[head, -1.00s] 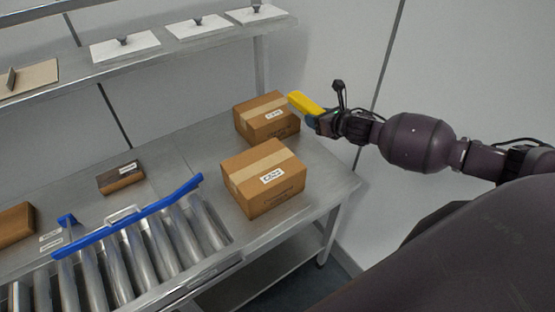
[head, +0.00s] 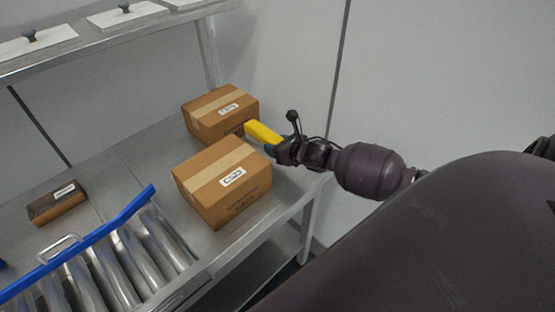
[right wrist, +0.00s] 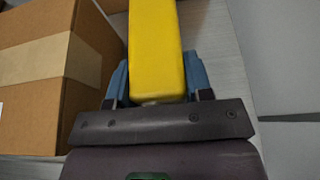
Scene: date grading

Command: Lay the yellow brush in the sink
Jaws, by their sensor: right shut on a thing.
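The yellow brush (head: 263,133) is in my right gripper (head: 275,145), which is shut on it. In the right wrist view the yellow brush (right wrist: 155,45) sits between the two blue fingers of the gripper (right wrist: 158,80) and points away from the wrist. In the head view it is near the right end of the metal table, beside two cardboard boxes. Its far end reaches toward the back box. I cannot tell if it touches that box. No sink is in view. My left gripper is not in view.
A cardboard box (head: 205,112) stands at the back, and another box (head: 222,180) stands in front. A roller conveyor (head: 120,265) with a blue rail (head: 95,235) lies at the left. A dark brown carton (head: 57,203) lies on the metal table (head: 125,165). A shelf (head: 110,42) runs above.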

